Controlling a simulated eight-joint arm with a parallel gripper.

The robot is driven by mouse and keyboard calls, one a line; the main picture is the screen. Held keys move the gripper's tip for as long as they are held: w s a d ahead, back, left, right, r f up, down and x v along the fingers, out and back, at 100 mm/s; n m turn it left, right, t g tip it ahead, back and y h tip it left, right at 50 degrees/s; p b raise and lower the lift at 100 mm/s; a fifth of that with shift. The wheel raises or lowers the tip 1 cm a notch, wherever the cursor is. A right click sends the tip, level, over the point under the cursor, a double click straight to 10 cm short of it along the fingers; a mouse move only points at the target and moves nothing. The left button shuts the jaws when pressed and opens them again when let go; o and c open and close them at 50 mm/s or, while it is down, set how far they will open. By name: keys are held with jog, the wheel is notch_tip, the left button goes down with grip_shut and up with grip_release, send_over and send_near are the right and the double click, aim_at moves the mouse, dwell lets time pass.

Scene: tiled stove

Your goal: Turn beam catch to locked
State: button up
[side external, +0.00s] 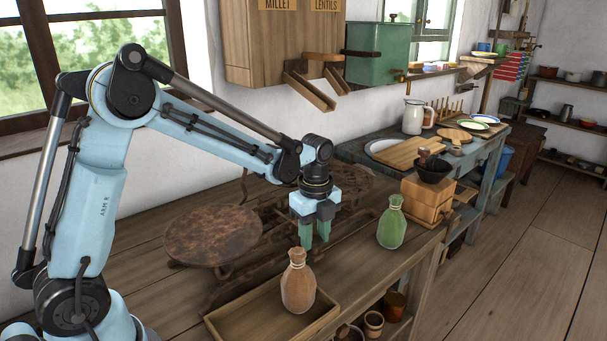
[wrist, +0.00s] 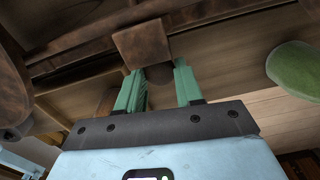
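A rusty brown balance scale stands on the wooden bench, with a round plate (side external: 213,235) at left and another (side external: 345,183) partly behind my gripper. My gripper (side external: 315,241) points down over the middle of the scale, its two green fingers apart. In the wrist view my gripper (wrist: 158,78) shows open, with a brown square block (wrist: 143,43) just beyond the fingertips. A dark rounded piece (wrist: 160,74) shows between the fingers; it may be the beam catch, but I cannot tell its position or whether the fingers touch it.
A green tied bottle (side external: 392,224) stands right of my gripper, near the bench edge. A wooden grinder (side external: 428,202) stands farther right. Wooden chutes (side external: 310,92) hang above, behind.

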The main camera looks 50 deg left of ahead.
aim_at(315, 239)
jog(key=shift+c, duration=1)
jog(key=shift+n, duration=2.3)
jog(key=o, duration=1)
jog(key=shift+o, duration=0.2)
notch_tip(315, 239, up, 12)
